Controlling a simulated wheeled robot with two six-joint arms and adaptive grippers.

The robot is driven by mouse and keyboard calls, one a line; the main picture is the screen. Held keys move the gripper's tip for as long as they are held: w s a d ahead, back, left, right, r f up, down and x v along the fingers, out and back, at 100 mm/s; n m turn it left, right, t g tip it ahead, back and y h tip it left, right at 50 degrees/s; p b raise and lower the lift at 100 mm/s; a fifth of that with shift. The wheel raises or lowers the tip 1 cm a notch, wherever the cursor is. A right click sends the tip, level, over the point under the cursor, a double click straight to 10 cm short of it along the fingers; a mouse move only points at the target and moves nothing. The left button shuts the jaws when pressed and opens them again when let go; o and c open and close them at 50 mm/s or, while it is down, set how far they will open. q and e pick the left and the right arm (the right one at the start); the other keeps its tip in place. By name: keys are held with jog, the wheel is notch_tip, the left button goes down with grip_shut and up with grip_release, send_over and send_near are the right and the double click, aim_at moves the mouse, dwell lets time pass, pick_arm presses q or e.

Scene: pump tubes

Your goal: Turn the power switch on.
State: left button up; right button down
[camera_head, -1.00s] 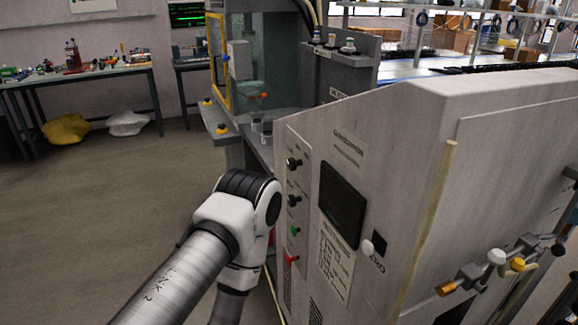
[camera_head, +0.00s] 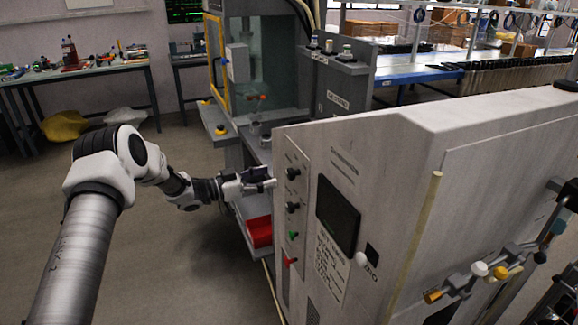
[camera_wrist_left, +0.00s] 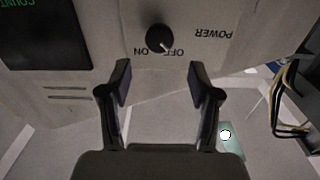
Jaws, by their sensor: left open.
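The power switch is a round black knob with a white pointer mark. It is the top knob (camera_head: 292,173) on the panel strip in the head view. My left gripper (camera_head: 268,184) is open and empty, just left of the panel in the head view. In the wrist view its two fingers (camera_wrist_left: 160,85) stand apart, with the knob centred just beyond them and not touched.
Below the power switch are another black knob (camera_head: 292,207), a green button (camera_head: 293,236) and a red one (camera_head: 289,261). A dark screen (camera_head: 337,214) is to their right. Open floor lies at left.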

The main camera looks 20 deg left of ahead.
aim_at(288, 174)
pick_arm(q)
jog(key=x, duration=0.2)
jog(key=p+x, duration=0.1)
jog(key=x, duration=0.4)
jog(key=shift+w+d+f, duration=0.2)
jog(key=shift+d+f, duration=0.05)
jog(key=shift+d, duration=0.05)
jog(key=c, duration=1.1)
